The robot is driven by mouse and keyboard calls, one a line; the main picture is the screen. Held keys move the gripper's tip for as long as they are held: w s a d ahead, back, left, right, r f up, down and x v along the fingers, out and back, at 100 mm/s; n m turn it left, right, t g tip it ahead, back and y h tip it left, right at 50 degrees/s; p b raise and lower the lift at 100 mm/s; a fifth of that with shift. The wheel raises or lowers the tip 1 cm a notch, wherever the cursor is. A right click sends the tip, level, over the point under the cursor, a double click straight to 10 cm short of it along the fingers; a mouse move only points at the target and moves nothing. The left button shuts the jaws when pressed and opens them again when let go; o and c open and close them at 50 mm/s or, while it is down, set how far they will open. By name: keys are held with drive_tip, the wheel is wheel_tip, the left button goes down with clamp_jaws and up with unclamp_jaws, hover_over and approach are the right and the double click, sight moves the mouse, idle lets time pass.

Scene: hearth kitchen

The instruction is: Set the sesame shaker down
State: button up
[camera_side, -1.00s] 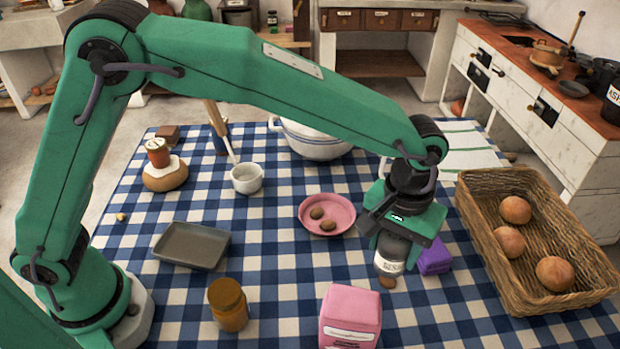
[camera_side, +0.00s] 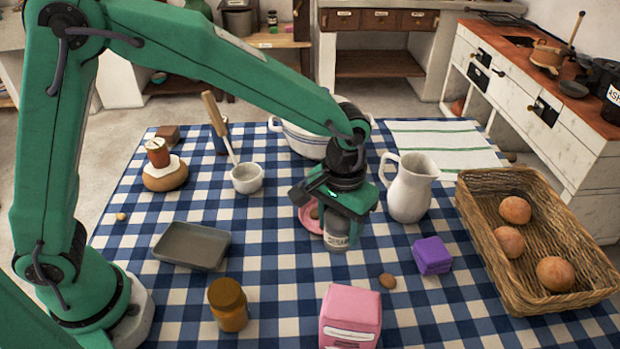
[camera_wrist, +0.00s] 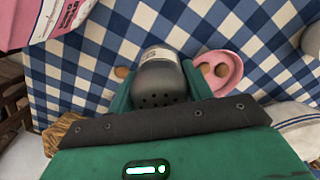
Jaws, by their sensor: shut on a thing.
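The sesame shaker (camera_side: 337,241) has a dark top and a pale label whose printing is only partly legible in the side view. My gripper (camera_side: 338,222) is shut on it and holds it upright over the checked cloth, in front of the pink dish (camera_side: 305,222). I cannot tell whether its base touches the cloth. In the wrist view the shaker's dark perforated cap (camera_wrist: 162,82) sits between my fingers. My gripper hides its upper part in the side view and part of the dish.
A brown nut-like lump (camera_side: 387,280), purple block (camera_side: 432,255) and white jug (camera_side: 410,187) stand to the right. A pink packet (camera_side: 350,318) and amber jar (camera_side: 228,305) are in front. A grey tray (camera_side: 190,246) lies left; a wicker basket (camera_side: 480,235) far right.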

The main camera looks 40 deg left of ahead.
drive_tip(key=shift+f, duration=3.95)
drive_tip(key=shift+f, duration=0.2)
drive_tip(key=o, duration=1)
drive_tip(key=shift+r, duration=0.1)
wheel_tip(320, 180, up, 12)
drive_tip(key=shift+r, duration=0.1)
